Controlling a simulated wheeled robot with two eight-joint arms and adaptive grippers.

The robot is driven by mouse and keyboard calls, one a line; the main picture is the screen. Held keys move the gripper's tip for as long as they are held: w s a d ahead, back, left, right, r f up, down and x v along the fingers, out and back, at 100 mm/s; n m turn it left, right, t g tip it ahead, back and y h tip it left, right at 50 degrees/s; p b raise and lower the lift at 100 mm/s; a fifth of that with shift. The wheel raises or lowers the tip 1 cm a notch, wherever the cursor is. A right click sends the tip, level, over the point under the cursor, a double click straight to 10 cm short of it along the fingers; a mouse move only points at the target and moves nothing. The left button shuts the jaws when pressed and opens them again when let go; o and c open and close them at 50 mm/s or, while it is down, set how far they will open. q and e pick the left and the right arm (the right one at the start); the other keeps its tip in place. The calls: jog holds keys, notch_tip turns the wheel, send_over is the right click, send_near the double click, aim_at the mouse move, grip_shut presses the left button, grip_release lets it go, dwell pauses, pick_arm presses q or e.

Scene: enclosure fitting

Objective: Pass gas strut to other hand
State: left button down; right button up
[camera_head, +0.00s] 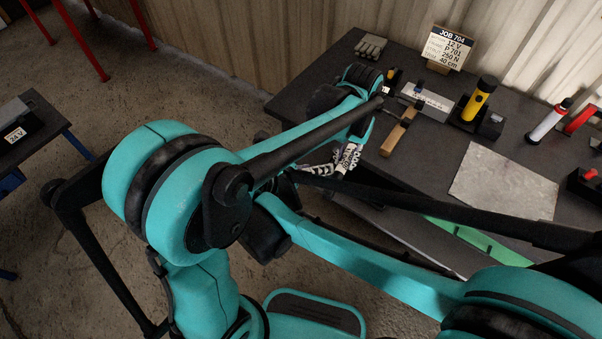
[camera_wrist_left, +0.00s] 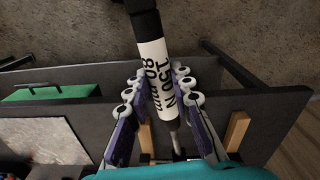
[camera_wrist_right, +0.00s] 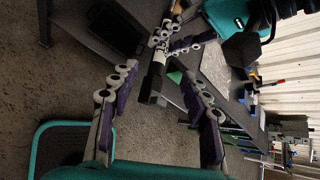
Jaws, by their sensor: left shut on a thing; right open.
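The gas strut (camera_wrist_left: 158,78) is a cylinder with a black body end, a white printed label and a thin rod. My left gripper (camera_wrist_left: 160,88) is shut on its labelled part, above the bench edge. In the head view, part of the label (camera_head: 348,157) shows below my left wrist. My right gripper (camera_wrist_right: 158,78) is open and empty. In the right wrist view, the strut's black end (camera_wrist_right: 152,88) points toward the space between its fingers; contact cannot be told. In the head view I cannot make out the right gripper.
The dark bench (camera_head: 315,85) carries a job sign (camera_head: 447,48), a yellow cylinder (camera_head: 480,98), a wooden-handled tool (camera_head: 398,135) and a grey sheet (camera_head: 503,183). A green panel (camera_head: 475,240) lies below its front edge. Another table (camera_head: 40,125) stands at left.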

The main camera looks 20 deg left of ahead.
aim_at(350, 152)
jog(key=w+d+f+h, duration=0.1)
jog(key=w+d+f, duration=0.3)
jog(key=f, duration=0.3)
jog(key=shift+w+d+f+m+g, duration=0.15)
jog(key=shift+w+f+m+g, duration=0.15)
jog(key=shift+w, duration=0.5)
grip_shut()
pick_arm(q)
jog(key=c, duration=1.2)
grip_release()
notch_tip(350, 152, up, 12)
